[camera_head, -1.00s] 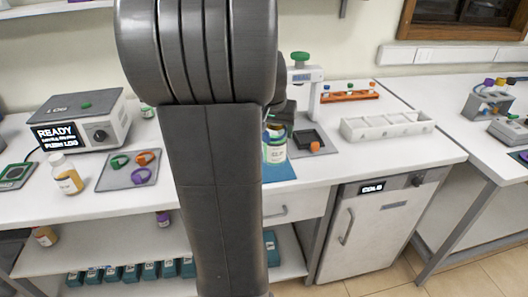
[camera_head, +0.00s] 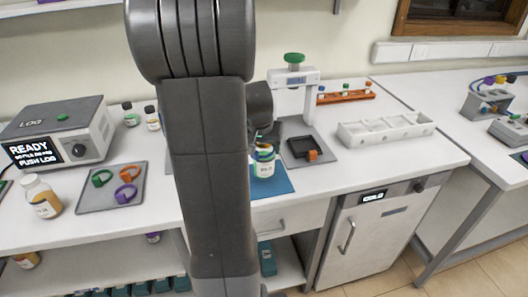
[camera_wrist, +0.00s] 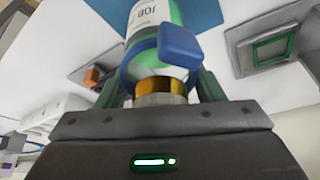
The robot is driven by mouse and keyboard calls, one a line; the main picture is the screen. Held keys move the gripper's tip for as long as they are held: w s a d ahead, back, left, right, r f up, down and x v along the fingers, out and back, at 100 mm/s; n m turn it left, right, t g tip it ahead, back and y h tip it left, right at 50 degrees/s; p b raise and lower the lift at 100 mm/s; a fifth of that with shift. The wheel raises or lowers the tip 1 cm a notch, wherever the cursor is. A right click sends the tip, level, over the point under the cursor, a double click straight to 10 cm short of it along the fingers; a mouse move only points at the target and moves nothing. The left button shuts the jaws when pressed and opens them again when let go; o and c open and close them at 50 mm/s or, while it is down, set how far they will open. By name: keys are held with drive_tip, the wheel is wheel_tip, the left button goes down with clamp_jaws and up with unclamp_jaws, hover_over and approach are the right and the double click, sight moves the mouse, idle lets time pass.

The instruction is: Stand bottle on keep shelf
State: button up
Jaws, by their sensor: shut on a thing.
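A white-labelled bottle (camera_head: 264,168) is upright at the blue mat (camera_head: 284,185) on the bench. It has green and blue bands around its upper part. The bottle also shows close up in the wrist view (camera_wrist: 148,18), with amber contents, a blue tab and part of its label. My gripper (camera_wrist: 160,86) is shut on it, one finger on each side. In the head view my arm hides most of the gripper. I cannot tell whether the bottle's base touches the mat. A lower shelf (camera_head: 288,268) under the bench is partly hidden by my arm.
A logger box (camera_head: 62,130) reading READY, another bottle (camera_head: 42,198) and a grey tray (camera_head: 92,204) with coloured rings stand left. A stand with a green knob (camera_head: 293,62), a white compartment tray (camera_head: 385,130) and a COLD cabinet (camera_head: 362,235) are right. The bench front right is clear.

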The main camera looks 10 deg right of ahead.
drive_tip(key=shift+f, duration=1.05)
drive_tip(key=shift+w+f, duration=0.1)
drive_tip(key=shift+f, duration=0.05)
drive_tip(key=o, duration=1.3)
drive_tip(key=shift+c, duration=0.2)
